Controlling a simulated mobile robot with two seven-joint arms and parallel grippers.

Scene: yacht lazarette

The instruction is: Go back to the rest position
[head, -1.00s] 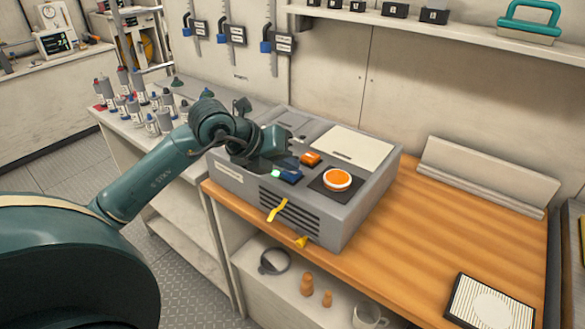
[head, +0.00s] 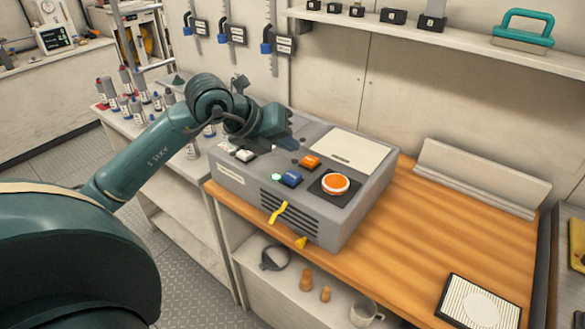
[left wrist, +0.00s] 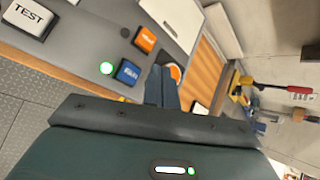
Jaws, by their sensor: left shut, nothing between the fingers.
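My left gripper (head: 290,138) is above the back left part of a grey control box (head: 345,225), apart from its buttons. In the left wrist view its dark fingers (left wrist: 162,88) are together, with nothing between them. The box has a blue button (head: 291,179) beside a lit green lamp (head: 276,177), an orange button (head: 310,161), a round orange button (head: 335,184) on a dark plate and pale buttons at the left. The left wrist view shows a button marked TEST (left wrist: 28,18). My right gripper is in neither view.
The box stands on a wooden worktop (head: 415,235). A striped pad (head: 478,304) lies at its front right. Several bottles (head: 130,100) stand on the left bench. A shelf (head: 440,30) runs along the back wall. A mug (head: 365,312) sits on the lower shelf.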

